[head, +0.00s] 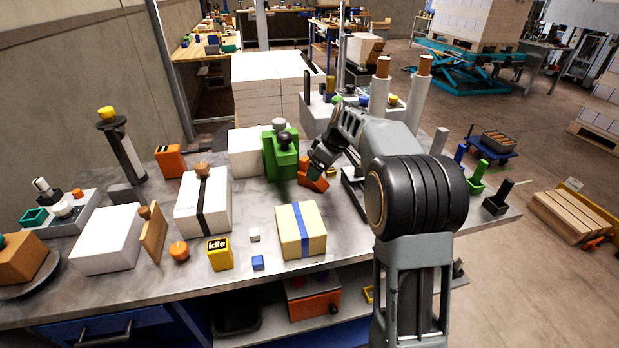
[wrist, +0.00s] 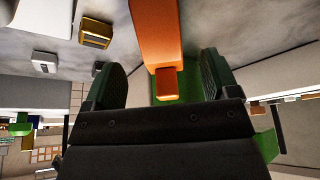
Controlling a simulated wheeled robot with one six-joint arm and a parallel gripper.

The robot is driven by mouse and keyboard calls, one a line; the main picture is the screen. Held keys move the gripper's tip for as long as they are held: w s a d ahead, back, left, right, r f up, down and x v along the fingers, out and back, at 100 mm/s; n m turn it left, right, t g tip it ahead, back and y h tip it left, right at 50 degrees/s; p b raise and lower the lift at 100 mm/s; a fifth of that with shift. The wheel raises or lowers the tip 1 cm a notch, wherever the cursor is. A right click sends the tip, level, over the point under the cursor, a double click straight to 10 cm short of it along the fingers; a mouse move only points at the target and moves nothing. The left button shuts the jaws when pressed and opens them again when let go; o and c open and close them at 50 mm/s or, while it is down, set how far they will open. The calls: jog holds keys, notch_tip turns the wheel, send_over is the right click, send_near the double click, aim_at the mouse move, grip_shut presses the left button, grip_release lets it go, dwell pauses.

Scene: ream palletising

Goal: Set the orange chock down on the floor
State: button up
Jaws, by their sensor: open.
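The orange chock (head: 312,176) is at the table beside a green block-shaped fixture (head: 281,158), partly hidden by my gripper. In the wrist view the orange chock (wrist: 156,32) extends between the two dark finger pads, with a smaller orange end nearest the palm. My gripper (head: 316,164) is open, with its fingers on either side of the chock; the gripper also shows in the wrist view (wrist: 161,78). A gap shows between the chock and each pad. The bare floor (head: 500,285) lies to the right of the table.
The grey table (head: 150,290) carries white reams, a cream pack with a blue band (head: 301,230) and a yellow "idle" box (head: 219,255). White posts with brown tops (head: 418,90) stand behind my arm. A blue cart (head: 492,145) and wooden pallet (head: 575,220) stand on the floor.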

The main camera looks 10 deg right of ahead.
jog(key=shift+x, duration=2.65)
jog(key=c, duration=1.1)
jog(key=shift+c, duration=0.6)
jog(key=shift+r, duration=0.15)
